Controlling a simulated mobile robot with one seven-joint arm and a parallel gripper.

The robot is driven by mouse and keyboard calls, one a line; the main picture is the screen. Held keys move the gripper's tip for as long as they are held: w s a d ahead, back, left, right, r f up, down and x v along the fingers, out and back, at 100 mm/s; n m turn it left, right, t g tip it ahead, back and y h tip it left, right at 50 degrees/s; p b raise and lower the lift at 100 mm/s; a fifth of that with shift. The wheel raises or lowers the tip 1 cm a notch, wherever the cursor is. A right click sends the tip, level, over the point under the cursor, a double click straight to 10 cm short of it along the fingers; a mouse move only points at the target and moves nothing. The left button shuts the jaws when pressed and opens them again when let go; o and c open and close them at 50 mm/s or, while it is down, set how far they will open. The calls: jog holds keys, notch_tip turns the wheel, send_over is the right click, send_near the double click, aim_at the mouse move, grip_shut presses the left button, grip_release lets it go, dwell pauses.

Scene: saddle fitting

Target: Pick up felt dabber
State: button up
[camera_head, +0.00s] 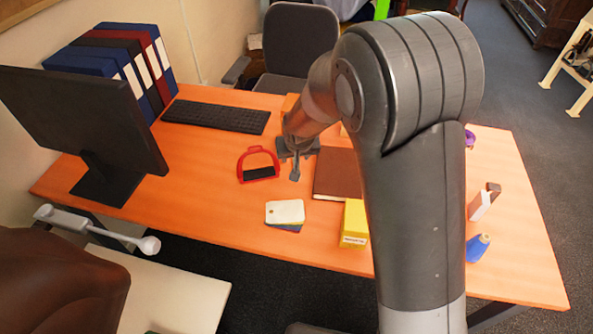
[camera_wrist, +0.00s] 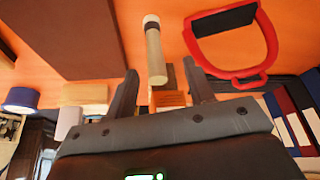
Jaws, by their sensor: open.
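A slim cream cylinder with a dark band, which looks like the felt dabber (camera_wrist: 154,52), shows in the wrist view between a red stirrup and a brown book. My gripper (camera_wrist: 164,80) is open, with one finger to each side of the dabber's near end. No finger visibly closes on it. In the head view my gripper (camera_head: 295,165) is low over the desk between the stirrup and the book. The dabber cannot be made out there, as my gripper and arm cover that area.
The red stirrup (camera_head: 259,150) lies left of my gripper and the brown book (camera_head: 338,174) right. Cards (camera_head: 285,212) and a yellow box (camera_head: 354,222) are nearer the front edge. A keyboard (camera_head: 216,116) and monitor (camera_head: 85,125) stand left. The desk's front left is clear.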

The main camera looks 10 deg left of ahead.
jog(key=x, duration=0.6)
jog(key=shift+w+d, duration=0.15)
jog(key=shift+d, duration=0.2)
jog(key=shift+x, duration=0.75)
jog(key=shift+c, duration=0.6)
grip_shut()
jog(key=shift+r, duration=0.1)
